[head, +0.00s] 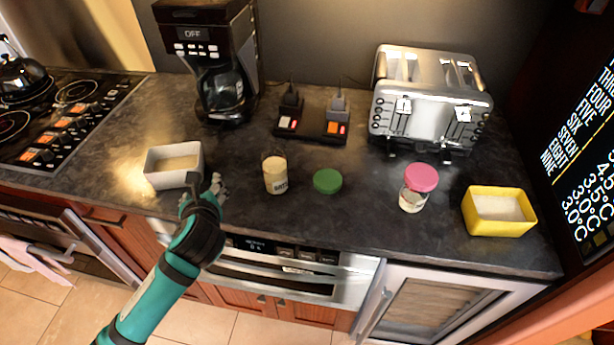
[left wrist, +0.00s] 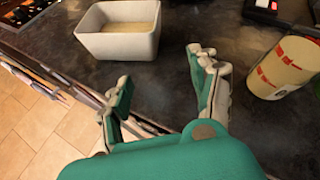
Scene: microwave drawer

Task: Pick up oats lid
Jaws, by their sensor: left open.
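A green lid (head: 327,181) lies flat on the dark counter, right of an open, lidless jar (head: 275,173) with pale contents. The jar's label is too small to read surely in the head view; the jar also shows at the right edge of the left wrist view (left wrist: 285,68). A pink lid (head: 421,177) sits on another jar (head: 411,200) further right. My left gripper (head: 203,187) is open and empty near the counter's front edge, left of the open jar and apart from the green lid. Its spread fingers show in the left wrist view (left wrist: 162,83). My right gripper is out of view.
A white bowl (head: 174,167) stands close left of my left gripper. A yellow bowl (head: 499,212) is at the far right. A coffee maker (head: 214,62), a power strip (head: 312,124) and a toaster (head: 428,102) line the back. Bare counter lies around the green lid.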

